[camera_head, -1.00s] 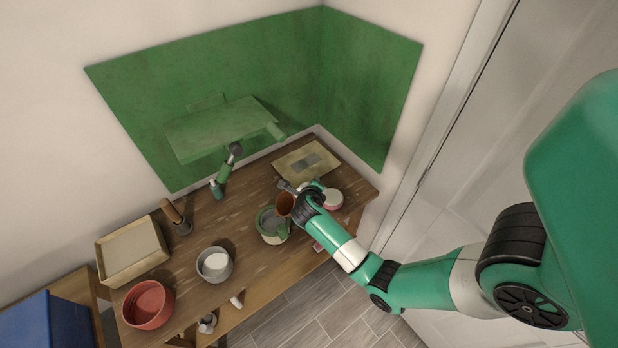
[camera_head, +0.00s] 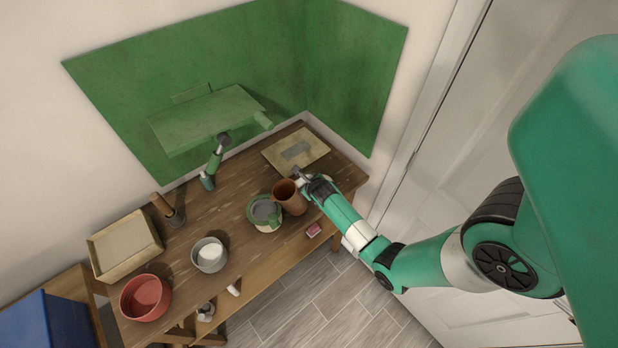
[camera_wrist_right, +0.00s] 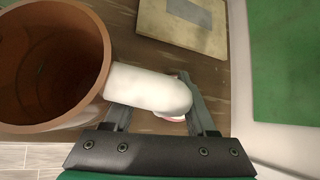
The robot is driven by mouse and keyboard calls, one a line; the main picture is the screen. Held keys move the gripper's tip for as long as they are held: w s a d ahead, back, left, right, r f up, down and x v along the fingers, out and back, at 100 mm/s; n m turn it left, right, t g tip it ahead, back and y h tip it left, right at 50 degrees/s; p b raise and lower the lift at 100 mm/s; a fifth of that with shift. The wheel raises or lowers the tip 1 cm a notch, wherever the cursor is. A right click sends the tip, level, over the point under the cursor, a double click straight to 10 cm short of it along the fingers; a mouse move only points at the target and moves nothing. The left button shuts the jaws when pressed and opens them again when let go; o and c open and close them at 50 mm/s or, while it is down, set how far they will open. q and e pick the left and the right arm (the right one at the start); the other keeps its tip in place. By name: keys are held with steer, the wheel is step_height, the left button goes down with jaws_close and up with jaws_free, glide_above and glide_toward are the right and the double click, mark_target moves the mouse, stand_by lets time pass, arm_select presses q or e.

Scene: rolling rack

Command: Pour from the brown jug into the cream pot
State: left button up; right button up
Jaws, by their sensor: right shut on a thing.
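The brown jug (camera_head: 291,200) is in my right gripper, just right of the cream pot, with its mouth facing up. Its brown inside and white handle (camera_wrist_right: 148,90) show in the right wrist view, where the jug (camera_wrist_right: 52,65) fills the left side. My right gripper (camera_head: 304,181) is shut on that handle, one finger on each side of it. No liquid can be made out in the jug. My left gripper is not in view.
On the wooden bench (camera_head: 236,203) stand a grey pot (camera_head: 209,268), a red bowl (camera_head: 146,299), a cream tray (camera_head: 124,246) and a dark holder (camera_head: 175,218). A flat board (camera_head: 317,146) lies behind the jug. A small pink item (camera_head: 314,230) is near the front edge.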

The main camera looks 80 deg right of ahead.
steer(key=shift+w+a+f, duration=0.1)
steer(key=shift+a, duration=0.05)
jaws_close()
step_height(320, 180, up, 7)
steer(key=p, duration=0.3)
steer(key=shift+w+p, duration=0.2)
steer(key=shift+p, duration=0.2)
